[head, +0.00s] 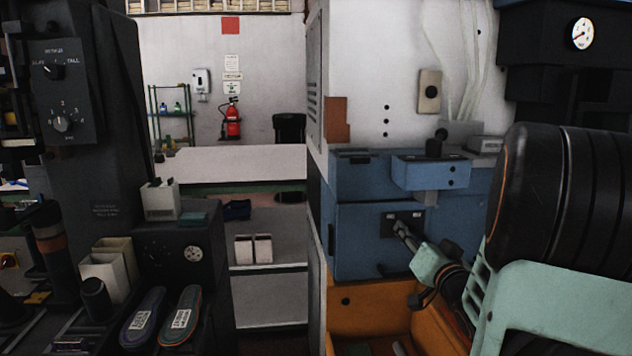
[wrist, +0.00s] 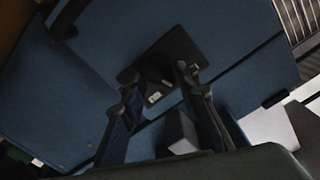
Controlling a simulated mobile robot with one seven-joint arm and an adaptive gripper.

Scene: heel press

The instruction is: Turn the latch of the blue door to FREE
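The blue door (head: 362,245) is the lower panel of a blue machine right of centre in the head view; it fills much of the wrist view (wrist: 60,105). Its latch has a dark plate (head: 389,219), seen tilted in the wrist view (wrist: 178,47), with small pale labels too small to read. My gripper (head: 402,230) is in front of the plate, pointing at it. In the wrist view the two fingers (wrist: 160,84) are apart, with the latch area between their tips. I cannot tell whether they touch the latch, and its turning part is mostly hidden.
An orange bin (head: 370,300) is below the door. A blue box (head: 430,172) juts out above the latch. My arm fills the right side. A dark machine with knobs (head: 75,100) and two insoles (head: 180,315) stands left.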

